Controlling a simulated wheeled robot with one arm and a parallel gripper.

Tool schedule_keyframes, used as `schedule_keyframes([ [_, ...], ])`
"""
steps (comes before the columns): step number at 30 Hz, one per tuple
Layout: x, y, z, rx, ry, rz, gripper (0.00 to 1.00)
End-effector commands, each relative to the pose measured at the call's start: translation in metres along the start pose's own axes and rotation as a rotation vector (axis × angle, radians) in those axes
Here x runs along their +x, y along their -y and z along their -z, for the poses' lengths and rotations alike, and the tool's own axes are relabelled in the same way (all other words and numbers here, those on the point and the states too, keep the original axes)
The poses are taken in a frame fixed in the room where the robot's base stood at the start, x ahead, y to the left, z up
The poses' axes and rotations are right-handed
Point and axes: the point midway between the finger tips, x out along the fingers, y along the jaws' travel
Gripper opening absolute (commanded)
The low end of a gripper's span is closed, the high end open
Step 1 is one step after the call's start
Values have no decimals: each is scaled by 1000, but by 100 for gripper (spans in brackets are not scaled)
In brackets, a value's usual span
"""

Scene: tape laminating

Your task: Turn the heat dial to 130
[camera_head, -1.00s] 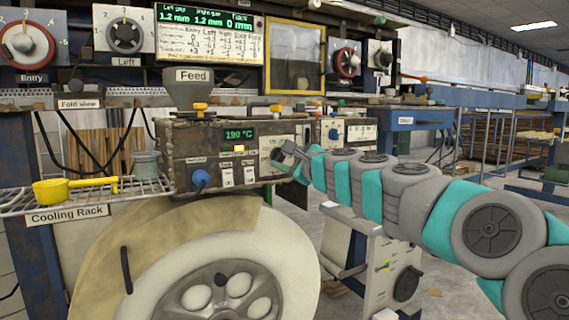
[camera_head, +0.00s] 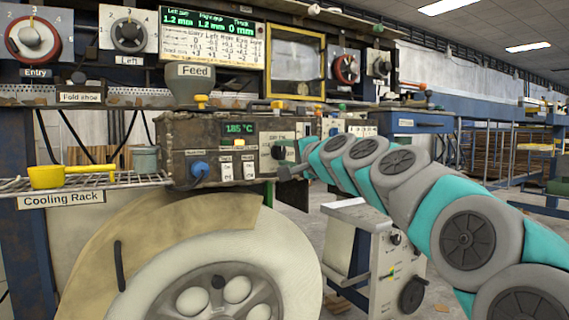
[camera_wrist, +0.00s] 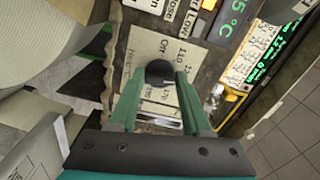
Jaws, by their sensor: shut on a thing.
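The heat dial (camera_wrist: 160,70) is a dark round knob on the pale printed plate of the control box (camera_head: 180,145). In the wrist view my gripper (camera_wrist: 161,76) has its two green fingers on either side of the dial, shut on it. In the head view my gripper (camera_head: 284,162) is at the right end of the box front and hides most of the dial. The green display (camera_head: 240,128) on the box reads 185 °C. The dial's pointer and most scale marks cannot be read.
The cooling rack (camera_head: 130,181) holds a yellow scoop (camera_head: 60,176). A large pale roll (camera_head: 190,260) stands below the box. The feed hopper (camera_head: 196,85) is above it.

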Motion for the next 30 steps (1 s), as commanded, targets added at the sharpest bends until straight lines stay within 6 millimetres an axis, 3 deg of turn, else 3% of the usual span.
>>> schedule_keyframes([
  [10, 1, -4, -2, -124, 6, -4, 0],
  [25, 1, -3, -2, -142, 5, -4, 0],
  [26, 1, -3, -2, -142, 5, -4, 49],
  [30, 0, -2, -1, -142, 4, -3, 65],
])
